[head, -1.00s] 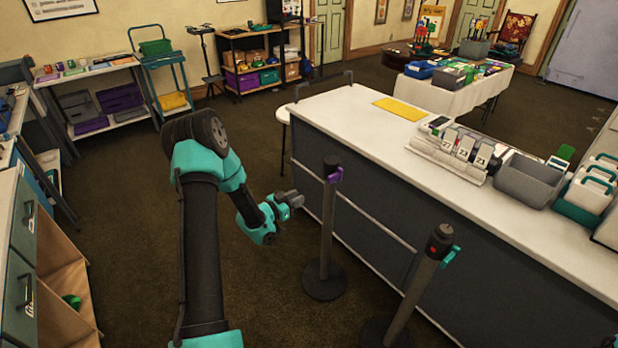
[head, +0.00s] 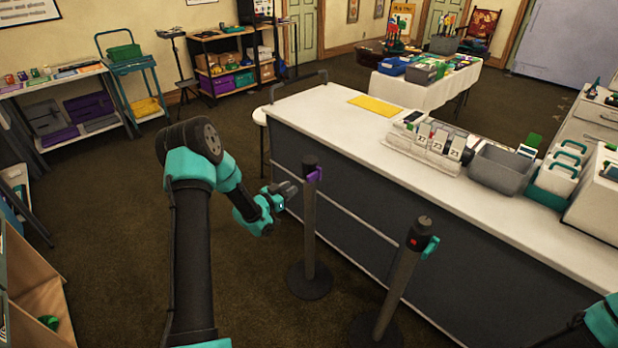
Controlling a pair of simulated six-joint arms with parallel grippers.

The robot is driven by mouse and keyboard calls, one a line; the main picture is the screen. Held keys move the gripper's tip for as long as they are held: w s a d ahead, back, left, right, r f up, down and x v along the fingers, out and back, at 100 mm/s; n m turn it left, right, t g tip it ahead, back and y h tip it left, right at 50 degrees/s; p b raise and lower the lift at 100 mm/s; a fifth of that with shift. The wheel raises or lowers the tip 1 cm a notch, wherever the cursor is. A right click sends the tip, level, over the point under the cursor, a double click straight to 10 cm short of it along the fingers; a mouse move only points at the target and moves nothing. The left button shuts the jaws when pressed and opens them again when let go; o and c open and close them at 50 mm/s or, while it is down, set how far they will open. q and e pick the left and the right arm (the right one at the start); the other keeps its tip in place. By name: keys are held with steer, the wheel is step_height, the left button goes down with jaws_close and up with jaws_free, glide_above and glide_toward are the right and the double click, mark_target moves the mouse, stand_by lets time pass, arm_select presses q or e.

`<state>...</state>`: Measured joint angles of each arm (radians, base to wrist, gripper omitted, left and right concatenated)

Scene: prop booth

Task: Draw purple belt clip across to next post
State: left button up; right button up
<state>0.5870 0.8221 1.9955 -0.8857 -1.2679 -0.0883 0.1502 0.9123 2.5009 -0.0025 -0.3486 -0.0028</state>
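The purple belt clip (head: 315,175) sits at the head of the far post (head: 309,225), on its right side. The near post (head: 396,285) stands to the right and closer, with a red spot and a teal clip (head: 430,247) at its head. No belt shows stretched between the two posts. My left gripper (head: 291,189) is just left of the far post in the picture, a little below the purple clip, and does not hold the clip. Its finger gap is too small to read. Part of my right arm shows at the lower right corner; its gripper is out of view.
A long white-topped counter (head: 330,117) runs behind the posts, with a grey bin (head: 502,169) and number cards on it. A pale rail crosses the counter's front. Brown floor (head: 110,210) is open to the left. A wooden cubby (head: 38,300) stands at lower left.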

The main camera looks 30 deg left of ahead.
mark_target(307, 177)
arm_select(q)
steer(key=x, duration=1)
steer(key=shift+w, duration=0.2)
jaws_close()
